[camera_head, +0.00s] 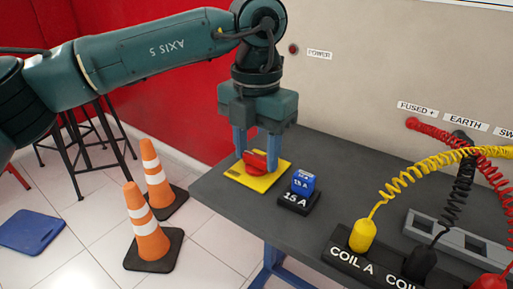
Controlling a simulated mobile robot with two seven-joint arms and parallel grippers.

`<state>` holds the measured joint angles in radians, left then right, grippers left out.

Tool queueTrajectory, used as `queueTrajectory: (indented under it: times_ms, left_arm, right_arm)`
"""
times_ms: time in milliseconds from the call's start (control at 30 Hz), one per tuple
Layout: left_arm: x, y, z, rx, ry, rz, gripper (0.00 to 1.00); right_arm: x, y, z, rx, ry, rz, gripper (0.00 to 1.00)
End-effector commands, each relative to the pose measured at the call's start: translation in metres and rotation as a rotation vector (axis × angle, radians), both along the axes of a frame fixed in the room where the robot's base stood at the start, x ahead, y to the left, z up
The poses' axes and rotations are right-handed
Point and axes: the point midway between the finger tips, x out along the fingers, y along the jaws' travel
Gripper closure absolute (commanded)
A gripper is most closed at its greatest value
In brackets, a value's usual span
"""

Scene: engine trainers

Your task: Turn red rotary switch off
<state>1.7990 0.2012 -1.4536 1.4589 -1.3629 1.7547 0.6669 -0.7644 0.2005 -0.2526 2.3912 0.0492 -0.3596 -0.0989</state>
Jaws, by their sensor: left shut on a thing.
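The red rotary switch (255,164) sits on a yellow base plate (262,183) at the left end of the grey table. My left gripper (257,158) reaches down over it from above, with its blue fingers on either side of the red knob. The fingers are shut on the knob and hide part of it. The knob's exact angle is hard to tell. My right gripper is not in view.
A blue 15 A fuse (303,182) in a black holder stands just right of the switch. The COIL A block (352,262) with coiled cables is at the front right of the table (300,230). Two traffic cones (147,228) stand on the floor at left.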

Motion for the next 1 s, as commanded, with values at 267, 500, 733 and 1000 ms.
queueTrajectory:
  times_ms: [267,500,733,1000]
  left_arm:
    - [0.0007,0.0,0.0016,-0.002,-0.003,0.014,0.77]
    - [0.0008,0.0001,0.0016,-0.002,-0.003,0.014,0.51]
    - [0.0004,0.0001,0.0008,-0.001,-0.002,0.012,0.33]
    - [0.0003,-0.0001,0.003,-0.001,-0.002,0.011,0.33]
  right_arm:
    - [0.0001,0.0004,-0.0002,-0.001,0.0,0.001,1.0]
    - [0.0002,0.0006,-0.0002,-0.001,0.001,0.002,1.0]
    - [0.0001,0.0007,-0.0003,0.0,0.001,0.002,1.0]
    - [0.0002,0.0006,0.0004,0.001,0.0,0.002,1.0]
